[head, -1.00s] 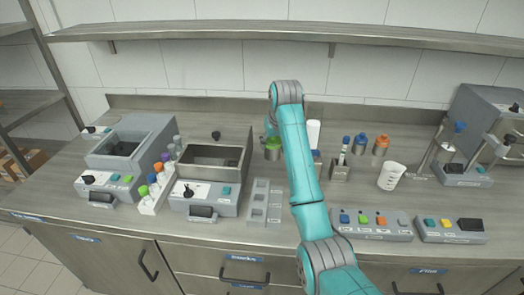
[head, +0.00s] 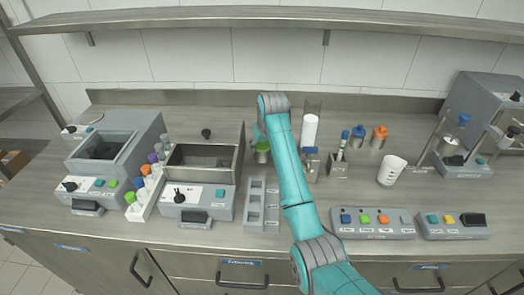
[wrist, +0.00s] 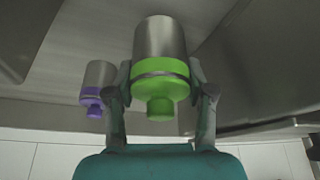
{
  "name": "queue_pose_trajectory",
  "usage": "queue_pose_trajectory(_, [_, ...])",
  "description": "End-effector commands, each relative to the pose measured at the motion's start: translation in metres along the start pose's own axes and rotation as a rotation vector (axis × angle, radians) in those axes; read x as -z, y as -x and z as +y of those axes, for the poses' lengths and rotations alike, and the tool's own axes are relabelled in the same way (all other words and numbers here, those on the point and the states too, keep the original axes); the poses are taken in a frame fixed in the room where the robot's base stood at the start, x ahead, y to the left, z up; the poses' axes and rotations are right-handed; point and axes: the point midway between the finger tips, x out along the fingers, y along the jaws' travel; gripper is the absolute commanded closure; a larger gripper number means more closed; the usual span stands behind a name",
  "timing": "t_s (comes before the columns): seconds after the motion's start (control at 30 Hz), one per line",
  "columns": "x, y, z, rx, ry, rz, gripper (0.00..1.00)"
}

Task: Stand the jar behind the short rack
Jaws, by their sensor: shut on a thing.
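The jar (head: 262,153) is a grey metal cylinder with a green lid. My gripper (wrist: 160,72) is shut on it, with one finger on each side around the green lid (wrist: 160,87) in the wrist view. In the head view it is beside my teal arm, behind the grey slotted rack (head: 262,207). I cannot tell whether its base touches the counter. A small metal rack (head: 338,170) with a blue-capped tube stands right of my arm. Which rack is the short one is not clear. A white rack (head: 143,206) with coloured caps stands at left.
A purple-lidded jar (wrist: 97,80) shows in the wrist view. A blue-capped bottle (head: 357,138), an orange-capped bottle (head: 379,137) and a white beaker (head: 391,170) stand right. An open metal bath (head: 207,186) is close left of the held jar. My arm hides part of the counter.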

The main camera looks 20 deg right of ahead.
Motion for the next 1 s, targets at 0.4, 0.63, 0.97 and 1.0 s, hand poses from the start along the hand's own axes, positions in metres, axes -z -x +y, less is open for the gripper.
queue_pose_trajectory(0.4, [-0.008, -0.020, 0.000, 0.000, 0.000, 0.001, 0.87])
queue_pose_trajectory(0.63, [-0.009, -0.023, 0.000, 0.000, 0.000, 0.000, 0.22])
queue_pose_trajectory(0.97, [-0.009, -0.022, 0.000, 0.000, 0.000, 0.001, 0.21])
queue_pose_trajectory(1.0, [-0.008, -0.020, 0.000, 0.000, 0.000, 0.001, 0.21])
